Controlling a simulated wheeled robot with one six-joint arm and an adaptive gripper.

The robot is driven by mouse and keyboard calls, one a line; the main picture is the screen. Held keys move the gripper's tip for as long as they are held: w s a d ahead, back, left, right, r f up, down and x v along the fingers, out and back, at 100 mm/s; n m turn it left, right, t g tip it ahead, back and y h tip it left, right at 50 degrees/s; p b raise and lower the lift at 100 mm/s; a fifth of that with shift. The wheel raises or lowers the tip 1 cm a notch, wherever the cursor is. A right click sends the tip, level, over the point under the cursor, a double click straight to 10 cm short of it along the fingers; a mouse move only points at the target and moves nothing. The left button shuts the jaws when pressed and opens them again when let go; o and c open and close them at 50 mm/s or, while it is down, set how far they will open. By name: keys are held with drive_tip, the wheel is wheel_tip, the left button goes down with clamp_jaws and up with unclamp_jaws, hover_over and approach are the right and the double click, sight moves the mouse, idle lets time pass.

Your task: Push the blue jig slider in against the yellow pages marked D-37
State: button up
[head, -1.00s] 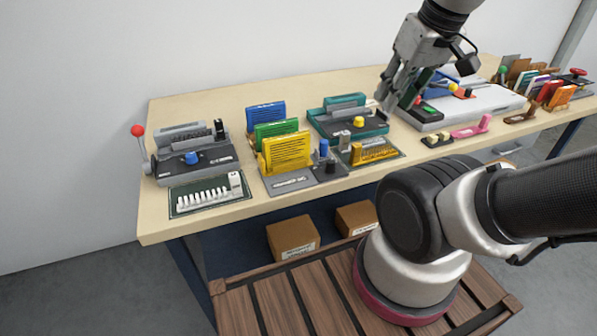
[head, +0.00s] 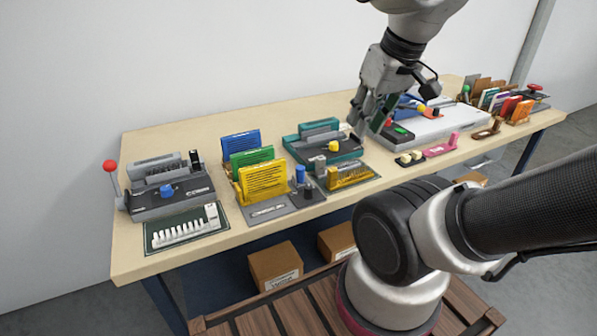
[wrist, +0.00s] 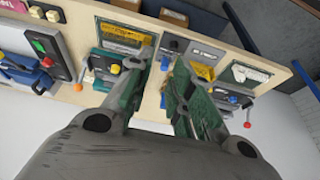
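The yellow pages (head: 262,181) stand upright on a grey jig (head: 270,209) at the front of the bench, before green and blue pages. I cannot read a D-37 mark. A blue upright knob (head: 300,174), seemingly the jig slider, is right of the yellow pages with a visible gap. A dark round knob (head: 308,190) is beside it. My gripper (head: 366,117) is open and empty, above the bench to the right of the jig. In the wrist view the fingers (wrist: 157,72) are apart, the blue knob (wrist: 173,43) shows between them, and a finger partly covers the yellow pages (wrist: 203,72).
A teal machine with a yellow knob (head: 333,146) and a yellow-filled tray (head: 350,176) stand between the jig and my gripper. A grey machine with a red-ball lever (head: 110,166) is at left. A white machine (head: 435,121) is at right. The bench's back left is clear.

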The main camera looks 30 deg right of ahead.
drive_tip(key=shift+d+f, duration=0.2)
drive_tip(key=shift+d, duration=0.05)
clamp_jaws()
drive_tip(key=m+g+y, duration=0.2)
drive_tip(key=m+y, duration=0.2)
drive_tip(key=m, duration=1.9)
approach(299, 176)
drive_tip(key=d+r, duration=0.3)
drive_tip(key=d, duration=0.2)
drive_tip(key=x, duration=0.6)
drive_tip(key=s+x, duration=0.1)
drive_tip(key=x, duration=0.2)
drive_tip(key=shift+f, duration=0.25)
